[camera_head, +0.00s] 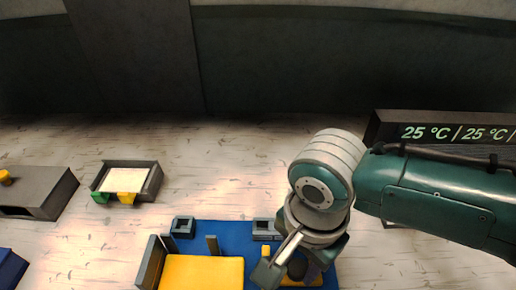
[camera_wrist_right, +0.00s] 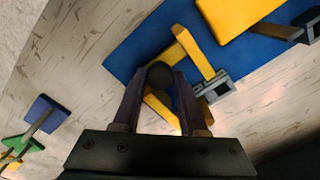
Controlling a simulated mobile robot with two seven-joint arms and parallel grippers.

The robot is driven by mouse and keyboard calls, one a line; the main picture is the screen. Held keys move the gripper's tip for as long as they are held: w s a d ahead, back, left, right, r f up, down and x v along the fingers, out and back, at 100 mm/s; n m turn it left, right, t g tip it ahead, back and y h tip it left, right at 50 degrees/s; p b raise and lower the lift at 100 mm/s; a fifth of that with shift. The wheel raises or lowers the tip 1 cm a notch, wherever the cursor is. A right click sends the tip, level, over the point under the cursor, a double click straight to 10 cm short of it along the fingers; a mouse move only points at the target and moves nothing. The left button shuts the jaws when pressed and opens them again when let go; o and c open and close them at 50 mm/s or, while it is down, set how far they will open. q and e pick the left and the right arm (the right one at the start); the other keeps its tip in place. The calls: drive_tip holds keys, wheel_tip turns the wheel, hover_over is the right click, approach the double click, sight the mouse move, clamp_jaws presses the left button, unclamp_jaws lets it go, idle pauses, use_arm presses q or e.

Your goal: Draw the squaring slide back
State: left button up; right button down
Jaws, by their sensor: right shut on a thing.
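The squaring slide appears as a yellow bar (camera_wrist_right: 192,52) on the blue base (camera_wrist_right: 128,62) in the right wrist view. A dark round knob (camera_wrist_right: 160,74) sits by it. My right gripper (camera_wrist_right: 158,82) is shut on this knob, with one finger on each side. In the head view my right gripper (camera_head: 292,268) is over the right part of the blue base (camera_head: 225,229) and hides most of the slide. A yellow plate (camera_head: 203,272) lies left of it, beside an upright grey wall (camera_head: 150,263). My left gripper is not in view.
Grey square blocks (camera_head: 183,227) stand at the base's back edge. A tray with a pale sheet (camera_head: 128,178) and a grey box with a yellow knob (camera_head: 40,196) are at the left. A dark temperature display (camera_head: 440,131) stands back right. The table's middle is clear.

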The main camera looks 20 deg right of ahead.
drive_tip(key=shift+d, duration=0.15)
drive_tip(key=c, duration=0.8)
unclamp_jaws()
drive_tip(key=shift+c, duration=0.2)
drive_tip(key=o, duration=0.4)
wheel_tip(320, 180, up, 10)
drive_tip(key=shift+d+p, duration=0.1)
drive_tip(key=shift+p, duration=1.1)
